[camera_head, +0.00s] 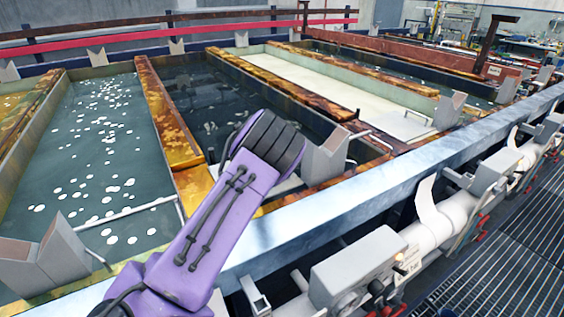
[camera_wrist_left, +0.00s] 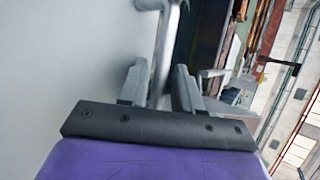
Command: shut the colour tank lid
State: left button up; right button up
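The arm of my left gripper comes in from the lower left in the head view and reaches over the front rim of the tanks. Its fingers are hidden there behind my purple wrist. In the left wrist view my left gripper (camera_wrist_left: 160,92) has its two grey fingers apart. A pale metal bar (camera_wrist_left: 165,42), which looks like a handle, runs between them, with a gap showing beside the right finger. A smooth pale grey surface (camera_wrist_left: 65,60) fills the left of that view; it may be the lid. I cannot tell which tank it belongs to. My right gripper is not in view.
A tank with dark, white-spotted liquid (camera_head: 95,150) lies left, and a dark tank (camera_head: 215,95) lies behind my wrist. A cream-topped tank (camera_head: 320,80) is farther right. Grey V-shaped supports (camera_head: 325,155) stand along the front rim. White pipework (camera_head: 430,235) runs along the outside.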

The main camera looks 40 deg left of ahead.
pick_arm(q)
jog(key=shift+s+f, duration=0.15)
jog(key=shift+f, duration=0.1)
jog(key=shift+s+r, duration=0.1)
jog(key=b+v, duration=0.2)
jog(key=v, duration=0.8)
jog(key=shift+r, duration=0.3)
jog(key=p+x, duration=0.1)
jog(key=x, duration=0.8)
jog(key=shift+a+p, duration=0.1)
jog(key=shift+p, duration=0.25)
jog(key=shift+w+f, duration=0.25)
jog(key=shift+f, duration=0.1)
jog(key=shift+a, duration=0.1)
